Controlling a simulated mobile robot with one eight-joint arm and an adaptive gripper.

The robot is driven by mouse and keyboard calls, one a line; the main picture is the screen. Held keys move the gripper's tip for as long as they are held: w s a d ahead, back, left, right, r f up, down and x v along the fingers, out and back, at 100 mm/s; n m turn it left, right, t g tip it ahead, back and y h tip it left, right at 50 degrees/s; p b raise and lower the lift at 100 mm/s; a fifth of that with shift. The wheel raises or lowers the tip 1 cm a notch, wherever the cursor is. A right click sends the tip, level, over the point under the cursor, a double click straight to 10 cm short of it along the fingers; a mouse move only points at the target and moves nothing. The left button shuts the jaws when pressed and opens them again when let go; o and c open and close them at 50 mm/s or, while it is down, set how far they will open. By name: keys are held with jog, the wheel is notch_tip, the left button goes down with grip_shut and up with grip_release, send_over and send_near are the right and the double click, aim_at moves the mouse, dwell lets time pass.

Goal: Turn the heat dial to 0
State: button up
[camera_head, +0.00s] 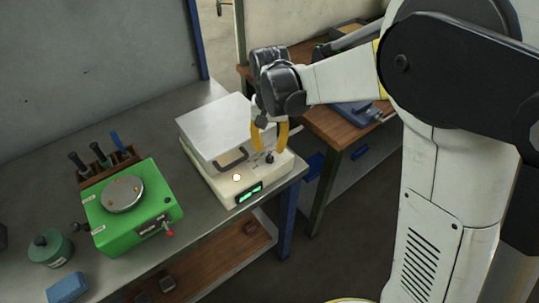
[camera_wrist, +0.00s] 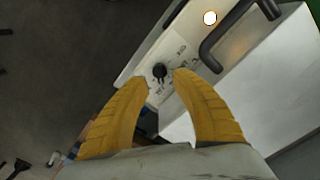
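The billet furnace (camera_head: 211,137) is a cream box with a grey metal lid, standing on the grey bench. Its heat dial (camera_head: 269,158) is a small black knob on the front ledge; it also shows in the wrist view (camera_wrist: 159,71). The marks around the dial are too small to read. My gripper (camera_head: 268,150) has yellow fingers and points down over the dial. In the wrist view the fingers (camera_wrist: 160,80) are apart, with the dial just beyond the gap between their tips. Nothing is held.
A black lid handle (camera_head: 232,158) and a lit round lamp (camera_head: 236,177) sit near the dial, with a green display (camera_head: 249,193) on the front. A green device (camera_head: 132,208) stands to the left, beside a tool rack (camera_head: 104,166). A wooden table (camera_head: 335,122) is behind.

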aim_at(270, 154)
jog(key=shift+f+b, duration=0.4)
jog(key=shift+f, duration=1.45)
grip_shut()
